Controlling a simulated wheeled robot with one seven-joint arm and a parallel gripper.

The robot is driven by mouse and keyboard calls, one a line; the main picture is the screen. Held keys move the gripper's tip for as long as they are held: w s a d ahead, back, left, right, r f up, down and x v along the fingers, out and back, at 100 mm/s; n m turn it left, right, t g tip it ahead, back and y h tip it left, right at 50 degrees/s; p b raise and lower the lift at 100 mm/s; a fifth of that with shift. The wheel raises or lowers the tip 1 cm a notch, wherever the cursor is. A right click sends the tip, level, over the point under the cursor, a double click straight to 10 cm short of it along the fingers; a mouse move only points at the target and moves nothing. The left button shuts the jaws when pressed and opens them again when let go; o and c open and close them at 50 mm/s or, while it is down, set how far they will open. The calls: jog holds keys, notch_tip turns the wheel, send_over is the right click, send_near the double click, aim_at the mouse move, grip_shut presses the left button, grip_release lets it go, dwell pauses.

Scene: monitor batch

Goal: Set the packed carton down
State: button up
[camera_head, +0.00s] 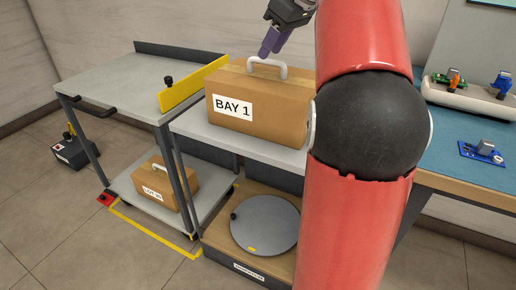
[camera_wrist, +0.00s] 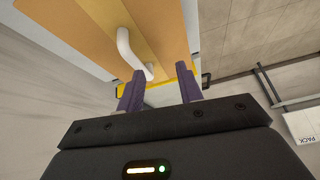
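A brown carton labelled BAY 1 (camera_head: 280,112) with a white handle (camera_head: 285,73) sits upright on a light grey shelf top (camera_head: 235,140) in the head view. Its handle also shows in the wrist view (camera_wrist: 127,48). My gripper (camera_head: 265,53) is at the carton's top, its purple fingertips close to the handle. In the wrist view my gripper's fingers (camera_wrist: 160,76) are apart, with the near end of the handle showing toward the gap. I cannot tell whether they touch it. My red arm hides the carton's right edge.
A grey cart (camera_head: 118,88) stands at left, a yellow bar (camera_head: 195,84) at its right edge. A smaller carton (camera_head: 176,186) sits on its lower shelf. A round grey turntable (camera_head: 265,224) lies below. A blue-topped bench (camera_head: 460,185) with a white tray (camera_head: 440,93) is at right.

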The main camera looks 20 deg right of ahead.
jog(key=s+a+f+m+h, duration=0.2)
jog(key=s+a+f+m, duration=0.2)
jog(key=s+a+f, duration=0.5)
jog(key=shift+s+a+f, duration=0.35)
jog(key=shift+s+a, duration=0.65)
jog(key=shift+s, duration=0.25)
jog(key=shift+o, duration=0.4)
jog(key=s+a+f+m+t+h, duration=0.1)
jog(key=s+a+f+m, duration=0.1)
jog(key=s+f, duration=0.8)
notch_tip(320, 180, down, 3)
jog(key=shift+a+f, duration=0.1)
jog(key=shift+a, duration=0.65)
jog(key=shift+s+d+f, duration=0.1)
jog(key=shift+s+f, duration=0.15)
jog(key=shift+s, duration=0.1)
